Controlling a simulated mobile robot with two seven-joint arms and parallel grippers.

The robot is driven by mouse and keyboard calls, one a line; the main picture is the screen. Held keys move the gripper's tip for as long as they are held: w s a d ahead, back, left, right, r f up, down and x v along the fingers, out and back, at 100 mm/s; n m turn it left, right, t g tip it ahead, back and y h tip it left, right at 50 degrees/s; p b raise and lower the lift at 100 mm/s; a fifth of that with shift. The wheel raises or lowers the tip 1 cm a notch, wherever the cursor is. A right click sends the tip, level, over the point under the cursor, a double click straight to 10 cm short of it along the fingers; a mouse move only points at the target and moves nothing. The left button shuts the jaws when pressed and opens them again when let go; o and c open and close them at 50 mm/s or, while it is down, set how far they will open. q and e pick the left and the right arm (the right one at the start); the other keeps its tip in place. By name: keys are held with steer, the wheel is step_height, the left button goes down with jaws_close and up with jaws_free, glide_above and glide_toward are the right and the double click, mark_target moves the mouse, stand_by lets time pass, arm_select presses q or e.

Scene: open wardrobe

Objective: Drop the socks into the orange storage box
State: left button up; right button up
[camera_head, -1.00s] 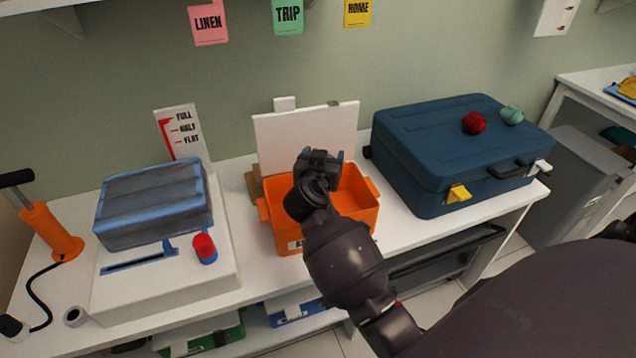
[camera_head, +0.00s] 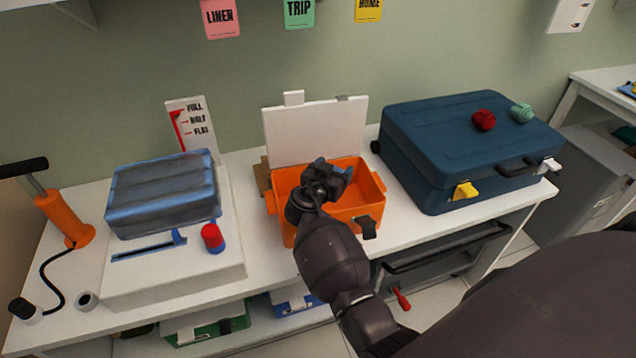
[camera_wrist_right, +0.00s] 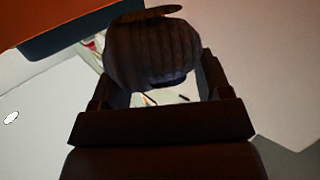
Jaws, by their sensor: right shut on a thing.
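The orange storage box (camera_head: 280,222) stands open on the white bench in the head view, its white lid raised behind it. In the right wrist view the gripper (camera_wrist_right: 155,95) is shut on a dark, ribbed, rolled pair of socks (camera_wrist_right: 150,50). An orange edge (camera_wrist_right: 60,28) shows at the upper left there. A small dark piece (camera_head: 368,227) shows at the box's front right; I cannot tell what it is. My left gripper is out of view.
A blue suitcase (camera_head: 430,150) with a red ball-shaped bundle (camera_head: 484,120) and a green one (camera_head: 521,113) on top stands right of the box. A blue-grey packed block (camera_head: 162,195) on a white stand is at left, with an orange pump (camera_head: 68,218) beside it.

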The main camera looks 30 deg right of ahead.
steer(key=shift+f, duration=0.75)
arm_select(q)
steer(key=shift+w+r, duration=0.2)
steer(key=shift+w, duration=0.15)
arm_select(e)
steer(key=o, duration=1)
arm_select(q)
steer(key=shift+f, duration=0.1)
